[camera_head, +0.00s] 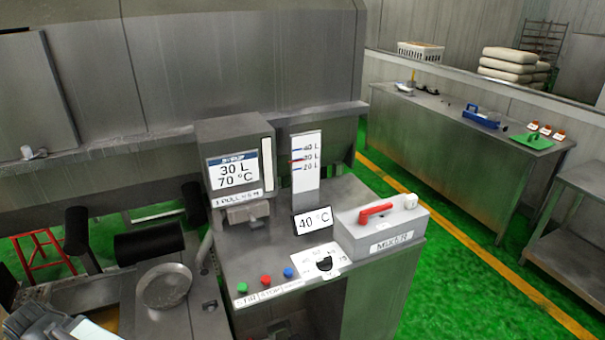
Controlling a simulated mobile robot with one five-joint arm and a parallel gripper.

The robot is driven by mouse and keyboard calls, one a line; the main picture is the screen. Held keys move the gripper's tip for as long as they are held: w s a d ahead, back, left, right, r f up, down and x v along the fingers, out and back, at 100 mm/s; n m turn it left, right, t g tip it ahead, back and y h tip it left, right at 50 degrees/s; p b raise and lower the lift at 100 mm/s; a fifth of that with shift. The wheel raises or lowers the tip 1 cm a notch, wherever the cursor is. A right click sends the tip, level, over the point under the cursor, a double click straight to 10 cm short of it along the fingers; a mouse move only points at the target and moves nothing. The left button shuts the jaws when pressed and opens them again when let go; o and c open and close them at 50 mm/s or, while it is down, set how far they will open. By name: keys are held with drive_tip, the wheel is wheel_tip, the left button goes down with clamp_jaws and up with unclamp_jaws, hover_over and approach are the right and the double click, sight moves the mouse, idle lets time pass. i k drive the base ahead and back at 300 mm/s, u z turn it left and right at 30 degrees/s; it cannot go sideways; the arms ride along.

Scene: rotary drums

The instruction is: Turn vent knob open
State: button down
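No label that I can read says vent, so I cannot tell for sure which control is the vent knob. A black dial knob (324,264) sits on a white scale plate at the front of the steel console. A small white knob (410,201) stands on the right end of the grey MIXER box (391,229), beside a red lever (376,211). No gripper fingers can be made out in the head view, and nothing is seen touching these controls.
Green, red and blue buttons (265,280) line the console's front edge. A syrup display box (235,165) and a level gauge (305,168) stand behind. A round metal pan (164,286) lies to the left. Green floor is free between the console and the right bench (455,160).

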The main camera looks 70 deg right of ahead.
sight(210, 306)
drive_tip(key=z, duration=2.1)
drive_tip(key=k, duration=1.05)
drive_tip(key=u, duration=0.65)
drive_tip(key=i, duration=1)
drive_tip(key=z, duration=0.1)
